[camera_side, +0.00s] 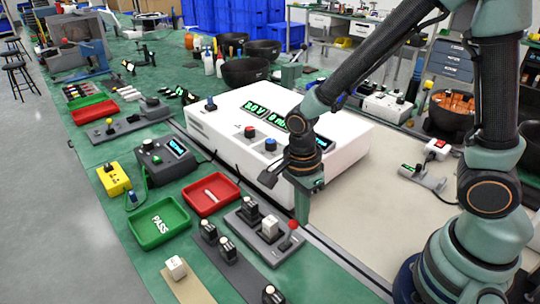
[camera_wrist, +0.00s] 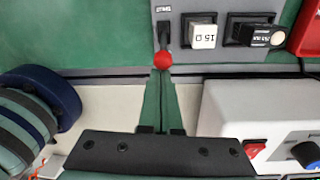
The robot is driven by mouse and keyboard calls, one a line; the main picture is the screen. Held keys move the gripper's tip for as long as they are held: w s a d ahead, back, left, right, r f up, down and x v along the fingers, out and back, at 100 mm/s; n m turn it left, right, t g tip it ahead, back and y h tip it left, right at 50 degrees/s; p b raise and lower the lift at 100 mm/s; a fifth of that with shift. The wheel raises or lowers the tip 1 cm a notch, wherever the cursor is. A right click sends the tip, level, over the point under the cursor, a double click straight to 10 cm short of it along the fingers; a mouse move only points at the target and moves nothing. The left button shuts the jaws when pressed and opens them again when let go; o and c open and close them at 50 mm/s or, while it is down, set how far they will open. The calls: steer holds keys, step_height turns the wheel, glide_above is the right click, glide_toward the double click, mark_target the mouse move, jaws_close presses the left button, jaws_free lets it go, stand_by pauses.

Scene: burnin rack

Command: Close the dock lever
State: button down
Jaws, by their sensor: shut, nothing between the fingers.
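The dock is a grey plate (camera_side: 262,246) at lower centre in the side view; it also shows at the top of the wrist view (camera_wrist: 182,52). Its lever has a dark arm (camera_wrist: 163,36) and a red ball knob (camera_wrist: 163,60), which is also in the side view (camera_side: 292,225). A white block (camera_wrist: 204,36) and a dark block with a white face (camera_wrist: 258,36) sit in the dock. My gripper (camera_side: 302,222) points down beside the knob, shut and empty. In the wrist view its fingertips (camera_wrist: 161,80) are just below the knob; whether they touch it is unclear.
A large white instrument (camera_side: 290,125) stands behind my gripper, close to it. Red (camera_side: 228,194) and green (camera_side: 161,243) trays lie left of the dock. Several dark blocks stand in front of it.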

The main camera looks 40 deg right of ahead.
mark_target(296, 224)
steer(key=shift+a+r, duration=0.15)
steer(key=shift+a, duration=0.15)
steer(key=shift+a+r, duration=0.2)
steer(key=shift+a, duration=0.45)
steer(key=shift+a+r, duration=0.2)
steer(key=shift+a, duration=0.45)
steer(key=shift+r, duration=0.1)
steer(key=shift+r, duration=0.7)
steer(key=shift+d, duration=0.1)
steer(key=shift+d+r, duration=0.2)
steer(key=shift+d, duration=0.2)
steer(key=a+r, duration=0.5)
steer(key=r, duration=0.3)
